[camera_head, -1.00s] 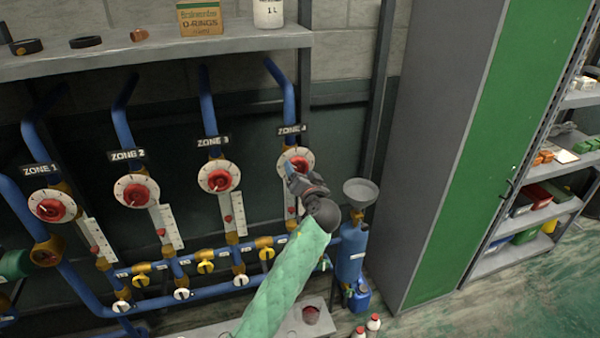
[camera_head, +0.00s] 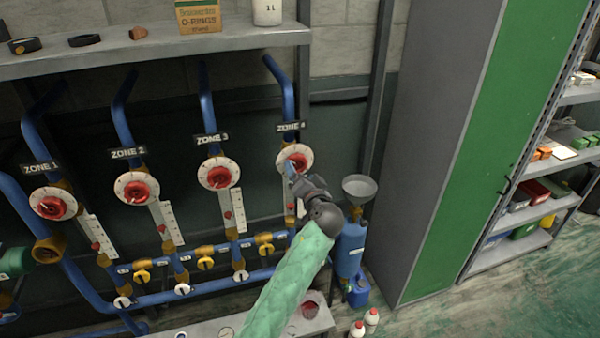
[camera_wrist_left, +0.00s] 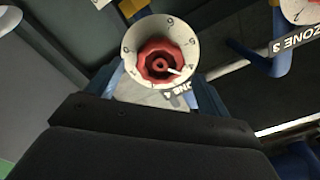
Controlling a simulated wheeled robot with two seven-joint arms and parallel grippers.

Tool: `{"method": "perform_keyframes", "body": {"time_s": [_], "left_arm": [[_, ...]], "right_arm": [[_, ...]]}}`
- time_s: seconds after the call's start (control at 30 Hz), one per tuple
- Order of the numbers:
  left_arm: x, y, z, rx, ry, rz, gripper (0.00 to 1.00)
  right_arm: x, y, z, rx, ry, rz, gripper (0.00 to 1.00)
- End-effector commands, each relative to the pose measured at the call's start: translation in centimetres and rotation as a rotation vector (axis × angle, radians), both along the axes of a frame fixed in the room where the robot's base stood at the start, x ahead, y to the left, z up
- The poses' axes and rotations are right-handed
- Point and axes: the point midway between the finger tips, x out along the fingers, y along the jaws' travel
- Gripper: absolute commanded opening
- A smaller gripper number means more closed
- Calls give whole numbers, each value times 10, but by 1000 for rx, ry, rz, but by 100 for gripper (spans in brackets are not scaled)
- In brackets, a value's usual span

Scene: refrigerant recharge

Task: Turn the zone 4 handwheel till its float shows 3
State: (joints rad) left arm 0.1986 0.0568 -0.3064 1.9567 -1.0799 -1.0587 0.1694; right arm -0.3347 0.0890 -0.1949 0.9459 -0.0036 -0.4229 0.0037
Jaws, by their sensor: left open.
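The zone 4 handwheel (camera_head: 293,162) is a red knob on a white numbered dial, under the ZONE 4 label (camera_head: 291,127). It also shows in the left wrist view (camera_wrist_left: 160,60), face on. Its white gauge strip (camera_head: 290,188) hangs below, partly hidden by my gripper. A small red float (camera_head: 290,206) shows low on the strip; its reading is too small to tell. My left gripper (camera_head: 294,174) is open just in front of and below the wheel. In the wrist view its fingers flank the dial, with nothing held. My right gripper is out of view.
The zone 3 handwheel (camera_head: 219,175) and its gauge are to the left, with zones 1 and 2 beyond. A grey funnel (camera_head: 359,187) on a blue cylinder (camera_head: 350,246) stands close right of my arm. A shelf (camera_head: 150,52) overhangs the pipes. A tall cabinet (camera_head: 425,150) is at right.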

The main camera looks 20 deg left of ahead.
Motion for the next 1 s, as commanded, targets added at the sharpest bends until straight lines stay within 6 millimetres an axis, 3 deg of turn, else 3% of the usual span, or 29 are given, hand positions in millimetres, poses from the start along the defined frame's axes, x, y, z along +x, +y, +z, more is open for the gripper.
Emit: {"method": "perform_keyframes", "body": {"time_s": [0.43, 1.0], "left_arm": [[-34, -23, -1, -1, -1, 0, 80], [-35, -26, 2, 16, 2, -8, 80]], "right_arm": [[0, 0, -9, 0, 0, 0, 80], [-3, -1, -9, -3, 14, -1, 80]]}}
